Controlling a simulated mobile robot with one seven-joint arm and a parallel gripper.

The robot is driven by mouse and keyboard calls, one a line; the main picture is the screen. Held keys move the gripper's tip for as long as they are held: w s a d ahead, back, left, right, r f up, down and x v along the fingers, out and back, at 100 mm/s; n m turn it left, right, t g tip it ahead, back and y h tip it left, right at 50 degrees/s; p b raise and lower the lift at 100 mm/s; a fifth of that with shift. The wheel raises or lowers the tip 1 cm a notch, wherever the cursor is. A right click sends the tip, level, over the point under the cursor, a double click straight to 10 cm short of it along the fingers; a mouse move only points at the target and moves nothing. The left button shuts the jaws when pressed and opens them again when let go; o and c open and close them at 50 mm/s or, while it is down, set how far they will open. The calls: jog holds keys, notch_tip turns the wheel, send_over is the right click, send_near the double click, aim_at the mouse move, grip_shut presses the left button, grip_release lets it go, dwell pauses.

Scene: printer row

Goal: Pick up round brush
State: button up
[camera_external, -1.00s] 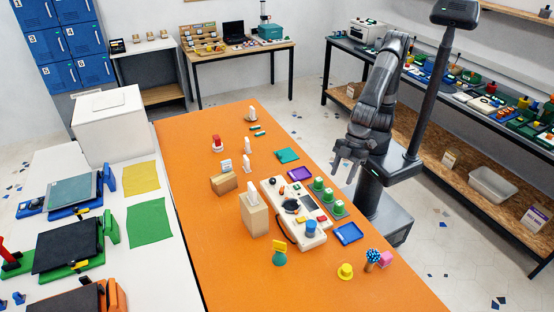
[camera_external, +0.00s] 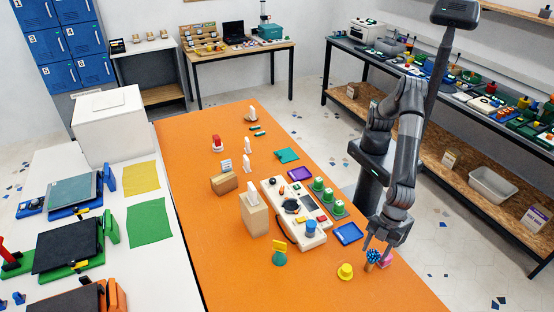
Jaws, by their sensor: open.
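The round brush (camera_external: 373,257) seems to be the small blue, dotted round-headed thing with a tan lower part, standing near the front right of the orange table (camera_external: 320,284). My gripper (camera_external: 376,247) is open and points down at the brush, its fingers close around or just above the head. I cannot tell whether they touch it. A pink block (camera_external: 386,258) stands right beside the brush, partly hidden behind my gripper.
A yellow round piece (camera_external: 345,271) stands just left of the brush. A blue tray (camera_external: 348,233) lies behind it, near a white panel (camera_external: 283,204) with buttons. A green cone with a yellow sign (camera_external: 279,254) is farther left. The front table corner is clear.

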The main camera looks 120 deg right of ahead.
aim_at(371, 261)
jog(key=x, duration=0.5)
jog(key=shift+a+f, duration=0.15)
jog(key=shift+f, duration=0.2)
jog(key=c, duration=1.1)
